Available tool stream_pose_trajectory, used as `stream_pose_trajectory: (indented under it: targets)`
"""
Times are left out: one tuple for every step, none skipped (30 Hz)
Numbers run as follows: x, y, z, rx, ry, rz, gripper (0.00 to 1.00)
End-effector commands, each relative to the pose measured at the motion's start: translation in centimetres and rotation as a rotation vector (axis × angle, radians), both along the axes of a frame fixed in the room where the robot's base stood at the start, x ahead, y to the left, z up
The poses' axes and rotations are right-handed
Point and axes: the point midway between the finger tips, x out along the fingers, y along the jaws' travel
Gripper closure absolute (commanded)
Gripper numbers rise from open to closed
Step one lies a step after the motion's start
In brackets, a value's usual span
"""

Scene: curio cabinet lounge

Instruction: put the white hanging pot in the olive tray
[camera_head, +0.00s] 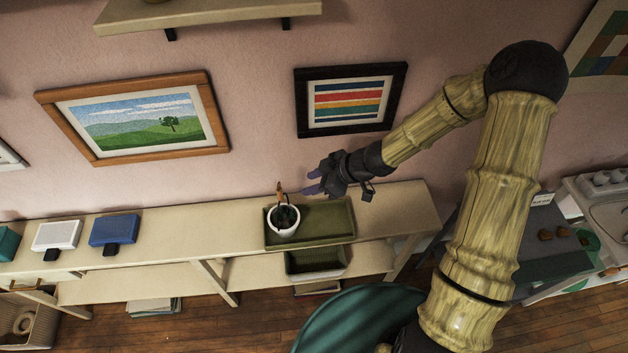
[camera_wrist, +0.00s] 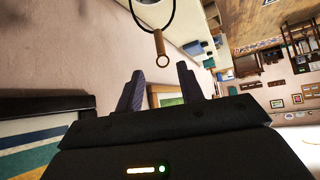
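The white hanging pot (camera_head: 284,224) stands upright at the left end of the olive tray (camera_head: 328,222), within its outline in the head view, with dark contents inside. Its hanger (camera_head: 279,188) rises above it; in the wrist view a black wire loop with a tan wooden piece and small ring (camera_wrist: 161,50) shows beyond the fingertips. My gripper (camera_head: 313,182) is above and to the right of the pot, apart from the hanger. In the wrist view my gripper (camera_wrist: 160,78) has its two fingers spread with nothing between them.
The tray lies on a long cream shelf bench (camera_head: 180,222) against a pink wall. A darker green bin (camera_head: 315,262) sits below it. Blue (camera_head: 114,229) and white (camera_head: 56,235) boxes stand to the left. A striped picture (camera_head: 349,100) hangs close behind my gripper.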

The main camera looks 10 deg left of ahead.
Motion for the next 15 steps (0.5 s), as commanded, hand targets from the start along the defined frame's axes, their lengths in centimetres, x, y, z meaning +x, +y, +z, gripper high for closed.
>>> stream_pose_trajectory:
  targets:
    - [0.0,0.0,0.0,0.000,0.000,0.000,0.62]
    - [0.0,0.0,0.0,0.000,0.000,0.000,0.62]
    - [0.0,0.0,0.0,0.000,0.000,0.000,0.62]
    - [0.0,0.0,0.0,0.000,0.000,0.000,0.62]
    - [0.0,0.0,0.0,0.000,0.000,0.000,0.62]
    - [0.0,0.0,0.0,0.000,0.000,0.000,0.62]
    - [0.0,0.0,0.0,0.000,0.000,0.000,0.62]
    - [0.0,0.0,0.0,0.000,0.000,0.000,0.62]
    - [0.0,0.0,0.0,0.000,0.000,0.000,0.62]
    - [0.0,0.0,0.0,0.000,0.000,0.000,0.62]
    - [0.0,0.0,0.0,-0.002,0.000,-0.001,0.62]
    - [0.1,-0.2,0.0,-0.008,0.001,-0.006,0.62]
    - [0.1,-0.3,0.0,-0.017,0.002,-0.015,0.62]
    - [0.2,-0.6,0.0,-0.031,0.004,-0.027,0.62]
    - [0.3,-1.2,0.1,-0.056,0.007,-0.050,0.62]
